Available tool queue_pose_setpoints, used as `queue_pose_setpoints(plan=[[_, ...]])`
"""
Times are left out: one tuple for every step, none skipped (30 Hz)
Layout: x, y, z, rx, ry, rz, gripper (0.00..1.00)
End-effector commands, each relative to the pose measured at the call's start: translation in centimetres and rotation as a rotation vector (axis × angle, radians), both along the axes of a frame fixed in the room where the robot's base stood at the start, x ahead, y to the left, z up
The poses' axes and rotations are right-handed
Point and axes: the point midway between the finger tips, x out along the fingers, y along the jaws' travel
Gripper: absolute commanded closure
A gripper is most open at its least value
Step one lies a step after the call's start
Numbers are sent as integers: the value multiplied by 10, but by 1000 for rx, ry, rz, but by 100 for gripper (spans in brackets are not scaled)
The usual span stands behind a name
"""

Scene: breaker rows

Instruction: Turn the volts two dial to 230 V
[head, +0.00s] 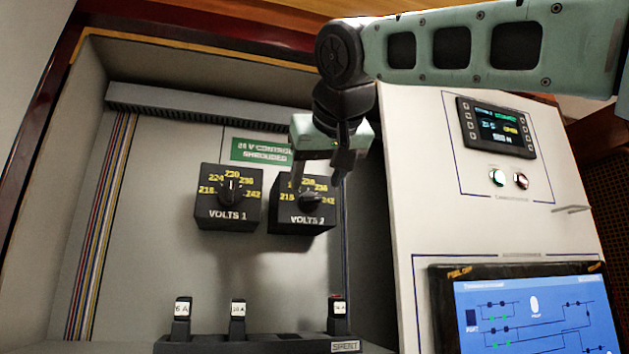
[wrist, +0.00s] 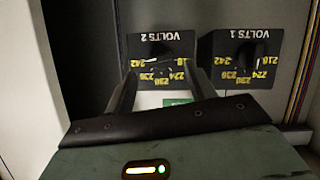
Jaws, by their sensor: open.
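The VOLTS 2 dial is a black box (head: 301,218) with yellow numbers and a black knob (head: 311,199) on its front. In the head view the knob seems to point right, towards 242, though my gripper partly covers the scale. In the wrist view the VOLTS 2 box (wrist: 160,43) appears upside down, with its numbers between and around my fingers. My gripper (head: 322,178) is open in front of this dial. In the wrist view the fingers (wrist: 161,70) stand either side of the knob area, with nothing visibly held. Contact with the knob cannot be told.
The VOLTS 1 dial (head: 231,192) is close on the left, its knob pointing up near 230. A green sign (head: 262,149) sits above. Several breakers (head: 237,318) line a rail below. The cabinet's side wall and a panel with a screen (head: 533,312) are at the right.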

Motion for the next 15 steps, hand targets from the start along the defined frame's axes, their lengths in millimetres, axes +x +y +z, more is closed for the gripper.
queue_pose_setpoints(plan=[[8, 1, -2, -2, 2, -2, 45], [12, 2, -3, -3, 2, -3, 45], [17, 3, -5, -2, 1, -2, 45], [19, 4, -6, -2, 0, -2, 45], [22, 4, -8, -2, 0, -2, 45], [24, 5, -9, -2, 0, -2, 45], [26, 5, -10, 0, 0, -1, 45], [27, 6, -10, 0, 0, -1, 45], [29, 6, -11, 0, 0, -1, 45], [29, 6, -12, 0, 0, 0, 45], [30, 6, -12, 0, 0, 0, 45], [30, 6, -13, 0, 0, 0, 45], [30, 6, -13, 0, 0, 0, 45], [30, 6, -13, 0, 0, 0, 45], [30, 6, -13, 0, 0, 0, 45]])
